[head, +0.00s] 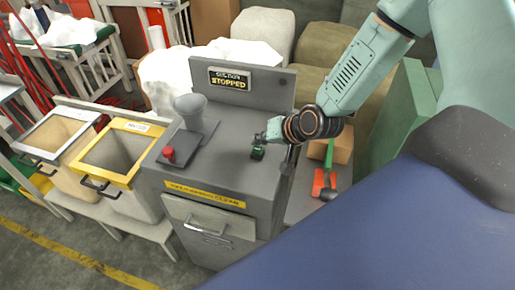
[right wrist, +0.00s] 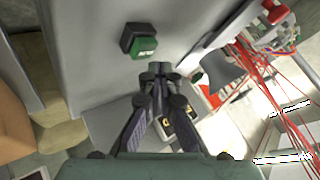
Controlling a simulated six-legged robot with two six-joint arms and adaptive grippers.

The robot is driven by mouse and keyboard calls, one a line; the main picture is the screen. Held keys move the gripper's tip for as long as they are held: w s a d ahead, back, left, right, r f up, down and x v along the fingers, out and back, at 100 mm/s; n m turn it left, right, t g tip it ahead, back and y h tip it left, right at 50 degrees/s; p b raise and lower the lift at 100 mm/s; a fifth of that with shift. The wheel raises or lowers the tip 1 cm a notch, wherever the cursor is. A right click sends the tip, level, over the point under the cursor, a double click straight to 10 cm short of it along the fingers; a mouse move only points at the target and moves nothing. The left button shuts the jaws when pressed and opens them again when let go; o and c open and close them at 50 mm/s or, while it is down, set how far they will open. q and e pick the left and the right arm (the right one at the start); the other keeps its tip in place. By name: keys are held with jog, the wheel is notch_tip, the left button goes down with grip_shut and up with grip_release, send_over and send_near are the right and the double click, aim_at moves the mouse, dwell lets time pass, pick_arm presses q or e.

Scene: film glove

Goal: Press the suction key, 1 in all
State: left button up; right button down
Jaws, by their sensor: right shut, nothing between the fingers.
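The suction key is a small green key in a dark housing (head: 257,153) on the grey cabinet's top (head: 225,165). It also shows in the right wrist view (right wrist: 146,46), with white lettering too small to read surely. The cabinet's display (head: 230,80) reads "STOPPED" in yellow. My right gripper (head: 260,141) is shut and empty, with its fingertips close by the key. In the right wrist view, the shut fingertips (right wrist: 160,69) appear just below the key, with a small gap in the picture. Contact cannot be told. My left gripper is not in view.
A red knob (head: 168,154) and a grey funnel (head: 190,108) stand on the cabinet's left side. Two bins, one white-rimmed (head: 38,133) and one yellow-rimmed (head: 97,137), stand left. A green-and-orange tool (head: 326,174) and a cardboard box (head: 338,146) lie right. The cabinet top's front is clear.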

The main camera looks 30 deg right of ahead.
aim_at(260, 150)
dwell(0.3)
jog(key=shift+f+b, duration=0.4)
jog(key=shift+f, duration=0.05)
jog(key=shift+f+b, duration=0.45)
dwell(0.7)
jog(key=shift+r, duration=0.15)
jog(key=shift+r+p, duration=0.8)
jog(key=shift+p, duration=0.05)
notch_tip(260, 150, up, 5)
jog(key=p, duration=0.5)
jog(key=shift+r, duration=0.1)
dwell(0.7)
